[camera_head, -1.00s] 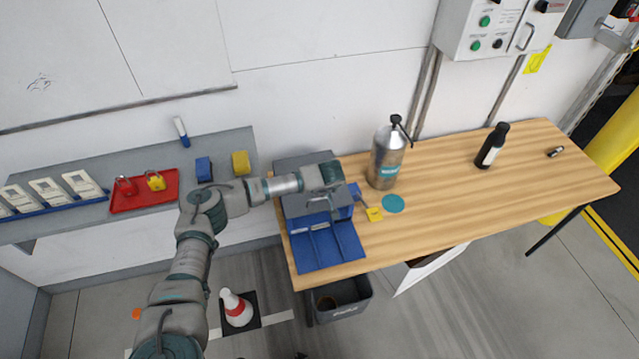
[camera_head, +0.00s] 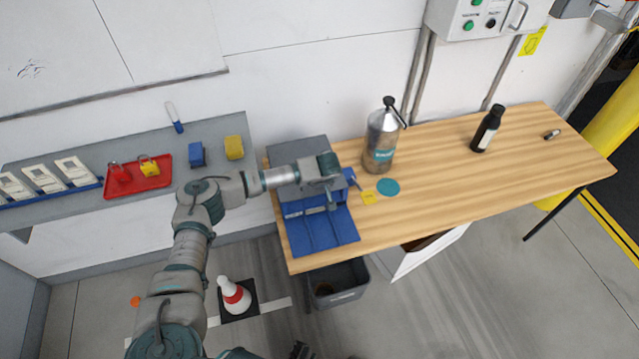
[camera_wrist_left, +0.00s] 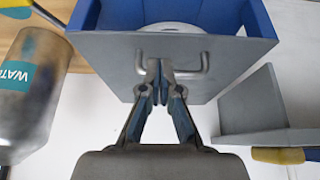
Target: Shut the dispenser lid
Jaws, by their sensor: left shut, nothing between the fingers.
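The dispenser is a blue and grey box (camera_head: 321,236) at the left end of the wooden table. Its grey lid (camera_wrist_left: 115,62) has a bent handle (camera_wrist_left: 189,76) in the left wrist view. The lid stands open there; blue walls (camera_wrist_left: 262,22) and a pale round item (camera_wrist_left: 172,29) show past its edge. My left gripper (camera_wrist_left: 158,68) is shut and empty, its fingertips at the lid's face beside the handle; I cannot tell whether they touch. In the head view the left gripper (camera_head: 331,196) is over the dispenser, and my forearm hides part of it.
A metal water bottle (camera_head: 381,140) stands close to the right of the dispenser. A yellow tag (camera_head: 368,198) and teal disc (camera_head: 388,187) lie nearby. A dark bottle (camera_head: 487,129) stands farther right. A shelf (camera_head: 77,140) with a red tray (camera_head: 123,180) is left.

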